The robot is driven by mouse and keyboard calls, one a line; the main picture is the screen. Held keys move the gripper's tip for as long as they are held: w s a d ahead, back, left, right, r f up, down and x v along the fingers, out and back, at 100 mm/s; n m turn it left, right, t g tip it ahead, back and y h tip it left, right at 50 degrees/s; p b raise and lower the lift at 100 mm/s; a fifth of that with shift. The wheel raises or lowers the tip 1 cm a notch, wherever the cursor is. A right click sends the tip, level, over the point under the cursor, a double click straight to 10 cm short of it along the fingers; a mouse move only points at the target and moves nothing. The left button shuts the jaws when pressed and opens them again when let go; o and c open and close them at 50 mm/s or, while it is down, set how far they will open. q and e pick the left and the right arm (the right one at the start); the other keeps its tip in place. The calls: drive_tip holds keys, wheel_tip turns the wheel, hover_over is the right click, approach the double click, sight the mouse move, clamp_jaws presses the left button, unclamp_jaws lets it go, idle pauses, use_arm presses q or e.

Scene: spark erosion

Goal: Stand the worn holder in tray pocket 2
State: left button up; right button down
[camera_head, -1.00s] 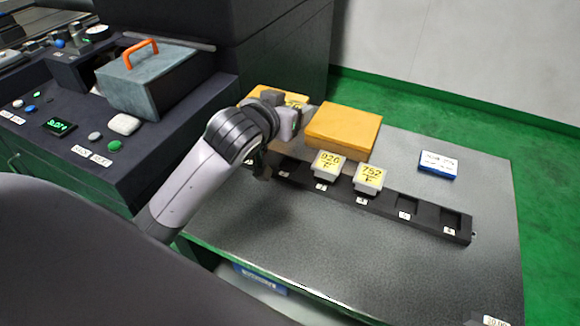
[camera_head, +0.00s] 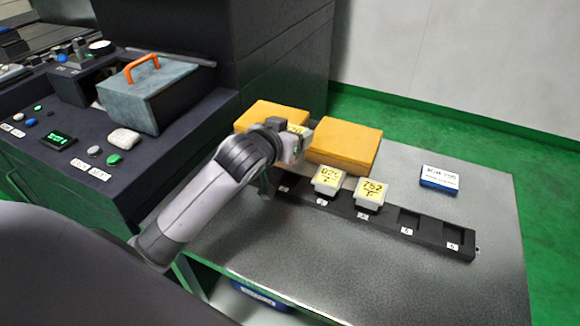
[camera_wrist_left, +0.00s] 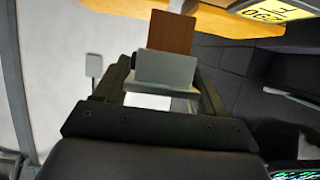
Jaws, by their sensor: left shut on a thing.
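My left gripper (camera_head: 297,146) is above the left end of the dark numbered tray (camera_head: 428,240) in the head view. In the left wrist view its fingers (camera_wrist_left: 160,85) are shut on a pale grey holder (camera_wrist_left: 166,70) with a brown block (camera_wrist_left: 171,32) on it. I cannot tell wear on it. Two white holders with yellow labels stand in neighbouring tray pockets: one (camera_head: 327,180) near the gripper, the other (camera_head: 370,192), marked 752, to its right. The pocket beneath the gripper is partly hidden by my arm. My right gripper is out of view.
Two yellow-orange blocks, one left (camera_head: 262,114) and one right (camera_head: 345,145), lie behind the tray. A blue-and-white box (camera_head: 440,179) is at the back right. The two right-hand pockets are empty. The machine panel (camera_head: 75,165) stands at the left.

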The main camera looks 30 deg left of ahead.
use_arm(q)
wheel_tip(320, 180, down, 8)
drive_tip(key=shift+f+b, duration=0.2)
drive_tip(key=shift+b, duration=0.25)
drive_tip(key=shift+f, duration=0.1)
drive_tip(key=shift+f, duration=0.1)
drive_tip(key=o, duration=1.6)
drive_tip(key=shift+f, duration=0.1)
drive_tip(key=shift+c, duration=0.2)
drive_tip(key=v, duration=1.2)
drive_tip(key=shift+r, duration=0.2)
